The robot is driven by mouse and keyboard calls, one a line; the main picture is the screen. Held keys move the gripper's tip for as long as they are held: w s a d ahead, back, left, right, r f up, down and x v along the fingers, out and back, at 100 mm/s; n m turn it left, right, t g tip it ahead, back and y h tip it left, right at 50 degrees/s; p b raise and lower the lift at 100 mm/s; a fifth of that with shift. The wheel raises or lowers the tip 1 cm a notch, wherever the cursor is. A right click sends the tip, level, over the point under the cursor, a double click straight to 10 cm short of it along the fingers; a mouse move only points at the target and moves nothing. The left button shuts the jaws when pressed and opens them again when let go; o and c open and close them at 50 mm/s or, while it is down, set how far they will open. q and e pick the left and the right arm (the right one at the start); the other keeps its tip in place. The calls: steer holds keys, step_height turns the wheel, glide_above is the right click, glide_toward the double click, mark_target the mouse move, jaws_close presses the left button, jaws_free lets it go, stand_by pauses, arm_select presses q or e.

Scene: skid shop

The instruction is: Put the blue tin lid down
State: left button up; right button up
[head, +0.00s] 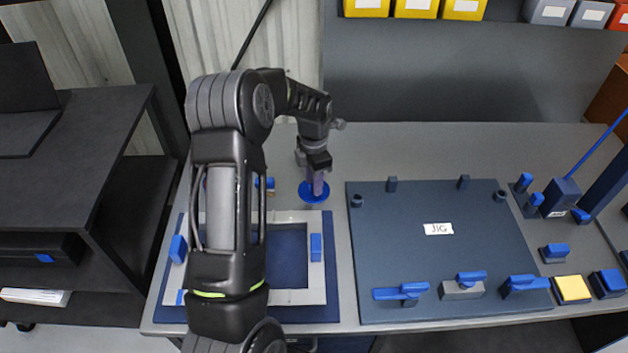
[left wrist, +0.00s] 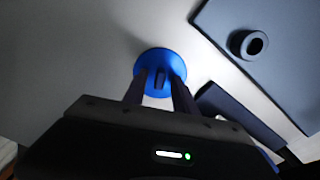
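The blue tin lid (head: 314,192) is a round blue disc at the grey bench, between the white frame and the jig board. It also shows in the left wrist view (left wrist: 160,57), with a small dark upright piece at its middle. My left gripper (head: 317,186) points down over the lid. In the left wrist view its two fingers (left wrist: 161,84) stand on either side of that piece, with a narrow gap at each side. The lid looks flat and at or very near the bench top; the exact contact is hard to see. My right gripper is not in view.
The dark jig board (head: 400,250) with pegs and blue-handled clamps lies right of the lid. A white frame (head: 300,297) on a blue mat is at front left, partly hidden by my arm. Yellow and grey bins (head: 415,8) line the back. Bare bench surrounds the lid.

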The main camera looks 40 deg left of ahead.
arm_select(q)
step_height(320, 180, up, 12)
steer(key=b, duration=0.1)
steer(key=shift+r, duration=0.2)
stand_by(0.3)
steer(key=shift+f, duration=0.1)
stand_by(0.8)
